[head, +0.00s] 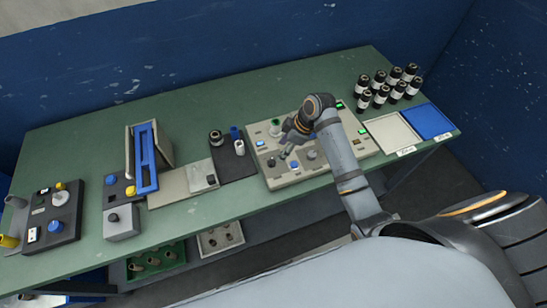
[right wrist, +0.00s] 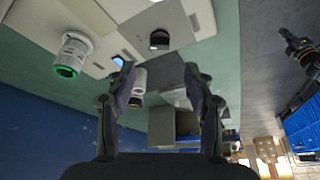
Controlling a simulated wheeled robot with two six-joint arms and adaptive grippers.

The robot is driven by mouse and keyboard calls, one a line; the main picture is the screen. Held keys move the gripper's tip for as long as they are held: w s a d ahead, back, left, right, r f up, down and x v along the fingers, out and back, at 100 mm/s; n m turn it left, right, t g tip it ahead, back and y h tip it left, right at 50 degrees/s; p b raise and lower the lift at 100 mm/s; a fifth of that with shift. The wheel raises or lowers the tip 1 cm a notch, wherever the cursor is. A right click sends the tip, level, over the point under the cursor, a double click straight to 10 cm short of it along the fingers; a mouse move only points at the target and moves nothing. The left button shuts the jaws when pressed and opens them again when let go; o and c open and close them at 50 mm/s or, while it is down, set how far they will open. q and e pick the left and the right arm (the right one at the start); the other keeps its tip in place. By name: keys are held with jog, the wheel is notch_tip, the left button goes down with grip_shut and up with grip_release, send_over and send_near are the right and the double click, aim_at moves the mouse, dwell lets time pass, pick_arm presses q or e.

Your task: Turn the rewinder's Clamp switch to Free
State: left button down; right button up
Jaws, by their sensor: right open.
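A beige control panel (head: 283,180) with knobs, small displays and lit green parts lies right of the table's middle; its labels are too small to read. I cannot tell which control is the Clamp switch. Grey round knobs (head: 310,154) stand on its near half. My right gripper (head: 286,146) is over the panel's left part, open with nothing between its fingers. The open fingers (right wrist: 158,80) show in the right wrist view, with a black-topped knob (right wrist: 160,40) and a white cylinder with a green rim (right wrist: 72,55) beyond them. My left gripper is not in view.
Several black jars (head: 381,92) stand at the back right, beside a white tray (head: 394,133) and a blue tray (head: 428,122). A blue frame (head: 145,158) stands left of centre. A dark control box (head: 50,220) is at far left. The table's back strip is clear.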

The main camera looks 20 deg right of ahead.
aim_at(272, 160)
jog(key=p+x, duration=0.1)
jog(key=x, duration=0.7)
jog(key=shift+f, duration=0.1)
grip_shut()
